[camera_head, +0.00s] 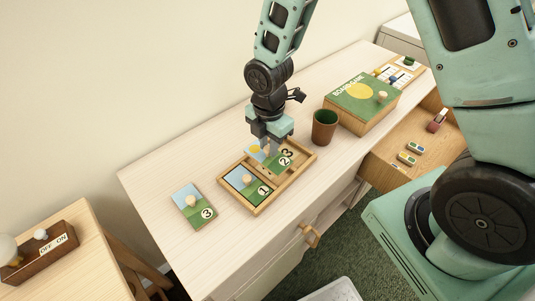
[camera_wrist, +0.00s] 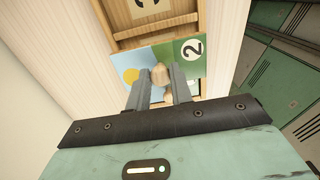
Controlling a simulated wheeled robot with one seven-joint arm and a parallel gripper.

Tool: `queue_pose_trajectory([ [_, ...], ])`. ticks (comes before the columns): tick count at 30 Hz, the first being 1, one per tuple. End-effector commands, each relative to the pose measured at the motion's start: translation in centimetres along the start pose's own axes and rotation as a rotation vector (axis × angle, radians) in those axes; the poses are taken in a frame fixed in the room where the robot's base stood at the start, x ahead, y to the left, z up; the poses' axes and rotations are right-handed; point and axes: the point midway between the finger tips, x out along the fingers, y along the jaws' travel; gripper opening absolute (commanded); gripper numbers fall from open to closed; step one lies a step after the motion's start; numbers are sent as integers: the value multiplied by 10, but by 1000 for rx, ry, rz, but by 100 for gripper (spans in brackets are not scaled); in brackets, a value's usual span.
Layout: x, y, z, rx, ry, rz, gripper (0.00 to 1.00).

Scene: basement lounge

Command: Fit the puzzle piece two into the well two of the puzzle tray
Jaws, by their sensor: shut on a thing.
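My gripper (camera_head: 267,142) is shut on the round wooden knob of puzzle piece two (camera_head: 269,158), a blue and green tile with a sun and a "2". In the wrist view my fingers (camera_wrist: 160,82) close around that knob, with piece two (camera_wrist: 194,52) level or nearly so over the tray. The puzzle tray (camera_head: 304,167) is wooden, on the pale cabinet top. Piece one (camera_head: 247,184) lies in its left well. A "3" shows in the bare right well beside piece two.
Puzzle piece three (camera_head: 194,205) lies on the cabinet top left of the tray. A brown cup (camera_head: 324,127) and a board game box (camera_head: 362,102) stand to the right. An open drawer (camera_head: 405,141) holds small items. The cabinet top's left end is clear.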

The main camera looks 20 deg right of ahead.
Motion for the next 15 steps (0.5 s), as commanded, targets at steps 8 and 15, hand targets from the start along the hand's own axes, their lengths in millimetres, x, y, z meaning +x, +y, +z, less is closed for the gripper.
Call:
queue_pose_trajectory([
  [8,32,0,0,0,0,-2,0],
  [15,47,1,0,0,0,2,0],
])
